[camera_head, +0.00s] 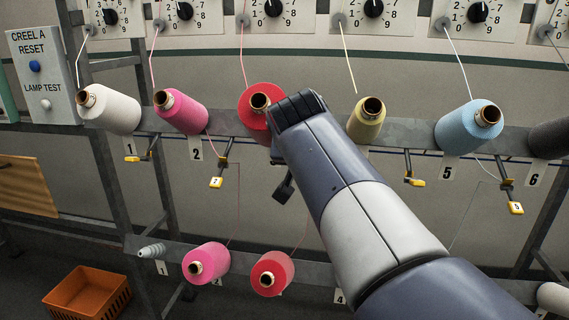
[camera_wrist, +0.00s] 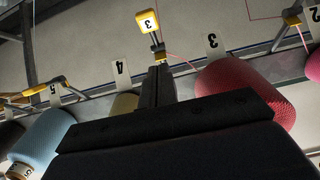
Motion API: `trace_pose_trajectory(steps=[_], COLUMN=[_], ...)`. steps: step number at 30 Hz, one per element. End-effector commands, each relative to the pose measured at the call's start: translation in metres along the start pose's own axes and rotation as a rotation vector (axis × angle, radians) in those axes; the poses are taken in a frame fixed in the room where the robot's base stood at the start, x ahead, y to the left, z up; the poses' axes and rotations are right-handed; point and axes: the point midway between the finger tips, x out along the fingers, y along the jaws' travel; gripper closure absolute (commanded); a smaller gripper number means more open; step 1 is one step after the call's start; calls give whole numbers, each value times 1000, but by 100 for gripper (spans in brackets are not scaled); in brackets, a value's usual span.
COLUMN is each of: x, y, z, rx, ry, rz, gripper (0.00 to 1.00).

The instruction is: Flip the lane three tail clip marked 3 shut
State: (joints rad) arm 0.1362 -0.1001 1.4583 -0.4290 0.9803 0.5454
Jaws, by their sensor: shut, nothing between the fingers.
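The lane three tail clip shows its yellow tab marked 3 (camera_wrist: 148,22) at the top of the wrist view. Its dark lever reaches from the rail to the tab, which stands out clear of the rail. My gripper (camera_wrist: 158,70) is shut and empty, its dark fingertips close to the lever's rail end. I cannot tell whether they touch it. In the head view my gripper (camera_head: 284,188) is below the red upper cone (camera_head: 258,103), and my arm hides the lane three clip there.
Plates 3 (camera_wrist: 212,42) and 4 (camera_wrist: 121,72) flank the clip. The red cone (camera_wrist: 250,88) and blue cone (camera_wrist: 45,138) sit on either side of my gripper. Other yellow-tipped clips include tab 2 (camera_head: 216,182). Lower cones (camera_head: 272,273) and an orange crate (camera_head: 87,293) are below.

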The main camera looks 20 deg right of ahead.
Motion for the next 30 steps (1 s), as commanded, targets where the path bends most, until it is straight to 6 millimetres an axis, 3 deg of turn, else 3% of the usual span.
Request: trace_pose_trajectory(steps=[2, 9, 15, 30], x=[-11, -64, -92, -103], y=[1, 0, 0, 1], z=[-16, 6, 15, 18], rx=[1, -3, -3, -1], ry=[0, 5, 2, 1], rz=[0, -6, -4, 0], gripper=[100, 100, 100, 100])
